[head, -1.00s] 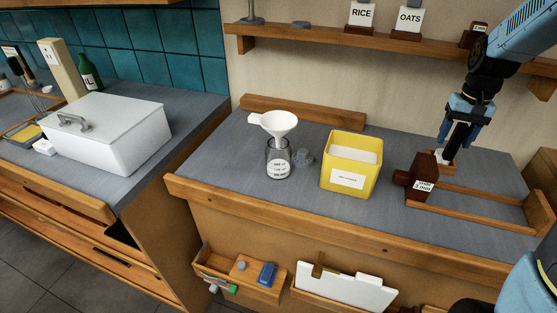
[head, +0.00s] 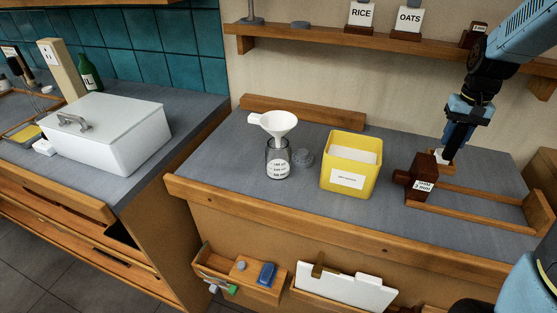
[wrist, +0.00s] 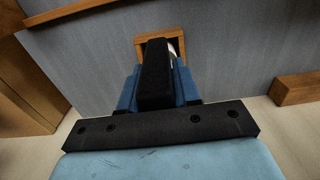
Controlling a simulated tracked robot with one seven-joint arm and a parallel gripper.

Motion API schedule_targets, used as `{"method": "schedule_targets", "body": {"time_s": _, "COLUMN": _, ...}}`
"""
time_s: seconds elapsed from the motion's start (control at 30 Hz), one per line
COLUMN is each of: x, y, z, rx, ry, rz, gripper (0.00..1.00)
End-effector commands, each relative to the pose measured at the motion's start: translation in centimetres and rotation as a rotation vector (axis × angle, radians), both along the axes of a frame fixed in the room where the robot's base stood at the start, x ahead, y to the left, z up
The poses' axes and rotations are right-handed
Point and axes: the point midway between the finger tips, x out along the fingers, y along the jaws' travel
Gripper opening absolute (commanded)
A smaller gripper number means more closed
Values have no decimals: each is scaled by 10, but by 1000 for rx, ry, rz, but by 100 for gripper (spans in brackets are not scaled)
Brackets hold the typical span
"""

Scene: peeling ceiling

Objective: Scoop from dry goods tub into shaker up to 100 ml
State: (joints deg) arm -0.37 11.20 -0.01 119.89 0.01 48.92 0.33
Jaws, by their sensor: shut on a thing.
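A clear shaker (head: 277,165) with a white label stands upright on the grey counter, with a white funnel (head: 275,124) in its mouth. The yellow dry goods tub (head: 348,181) stands to its right, with pale contents inside and a label too small to read. My gripper (head: 448,154) points down at the right of the counter, shut on a small whitish thing, mostly hidden, at a wooden rack (head: 478,212). In the wrist view the dark fingers (wrist: 158,72) cover most of that thing, above a small wooden frame (wrist: 146,40). I cannot see a scoop bowl.
A dark brown block (head: 418,183) with a label stands left of my gripper. A shelf (head: 340,39) with RICE and OATS labels runs above. A white bin (head: 105,137) is on the left counter.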

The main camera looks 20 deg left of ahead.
Motion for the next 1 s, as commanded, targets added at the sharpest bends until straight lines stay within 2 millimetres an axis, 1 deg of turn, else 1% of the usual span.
{"method": "schedule_targets", "body": {"time_s": 0.43, "x": 0, "y": 0, "z": 3, "rx": 0, "ry": -1, "rz": 0, "gripper": 0}}
{"method": "schedule_targets", "body": {"time_s": 1.0, "x": 1, "y": 0, "z": 34, "rx": 0, "ry": -1, "rz": 0, "gripper": 0}}
